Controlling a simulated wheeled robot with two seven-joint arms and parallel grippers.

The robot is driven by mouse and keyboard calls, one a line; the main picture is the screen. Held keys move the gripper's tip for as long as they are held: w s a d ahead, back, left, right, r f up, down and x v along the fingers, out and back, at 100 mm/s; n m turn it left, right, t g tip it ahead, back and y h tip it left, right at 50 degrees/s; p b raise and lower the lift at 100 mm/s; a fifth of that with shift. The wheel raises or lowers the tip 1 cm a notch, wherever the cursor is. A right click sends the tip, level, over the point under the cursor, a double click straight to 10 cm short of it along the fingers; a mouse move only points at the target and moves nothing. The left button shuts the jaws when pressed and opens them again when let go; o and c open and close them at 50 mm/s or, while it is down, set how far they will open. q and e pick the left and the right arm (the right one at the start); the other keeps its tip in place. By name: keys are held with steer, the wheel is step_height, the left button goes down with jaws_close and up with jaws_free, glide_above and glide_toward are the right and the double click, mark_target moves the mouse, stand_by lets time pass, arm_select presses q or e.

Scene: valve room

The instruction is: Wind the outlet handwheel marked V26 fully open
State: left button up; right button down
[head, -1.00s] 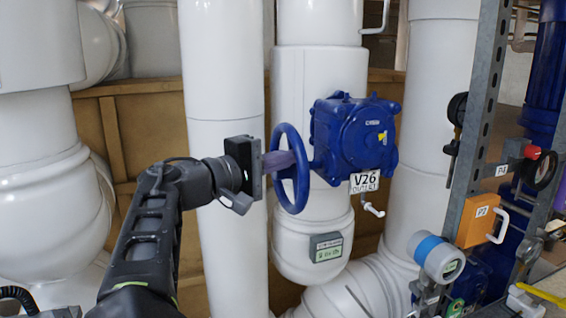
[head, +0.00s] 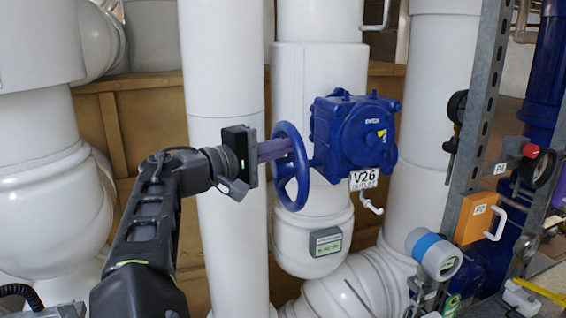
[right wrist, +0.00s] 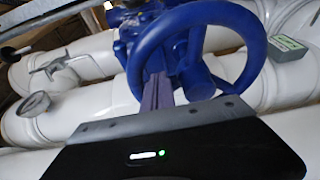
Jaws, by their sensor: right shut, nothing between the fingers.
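The blue handwheel (head: 301,190) is on the left side of a blue gearbox (head: 345,125). A white tag (head: 363,180) reading V26 OUTLET hangs under the gearbox. My right gripper (head: 290,147) has its purple fingers shut together with nothing between them. They point at the wheel, and their tips are at its upper part. In the right wrist view the handwheel (right wrist: 262,50) rim loops around the shut fingers (right wrist: 160,88), which appear to reach inside the rim near a spoke. Whether they touch a spoke or the rim I cannot tell. My left gripper is not in view.
White pipes (head: 222,75) stand behind and beside the wheel. A small labelled box (head: 326,241) sits on the pipe below. At right are a grey steel post (head: 480,110), an orange box (head: 474,219) and a blue-banded gauge (head: 436,255).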

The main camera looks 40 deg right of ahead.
steer(key=shift+w+d+r+p, duration=0.1)
steer(key=shift+w+r+p, duration=0.05)
steer(key=shift+w+p, duration=0.15)
steer(key=shift+w+d, duration=0.1)
steer(key=shift+w, duration=0.2)
steer(key=shift+w+d+f, duration=0.1)
steer(key=shift+w+f, duration=0.1)
steer(key=shift+w, duration=0.1)
steer(key=shift+w+d+f+p, duration=0.1)
steer(key=shift+w+d+p, duration=0.1)
steer(key=shift+w+p, duration=0.2)
steer(key=shift+w+d+f, duration=0.1)
steer(key=shift+w+f, duration=0.1)
steer(key=shift+w, duration=0.1)
steer(key=shift+w+d+f, duration=0.2)
steer(key=shift+w+f, duration=0.4)
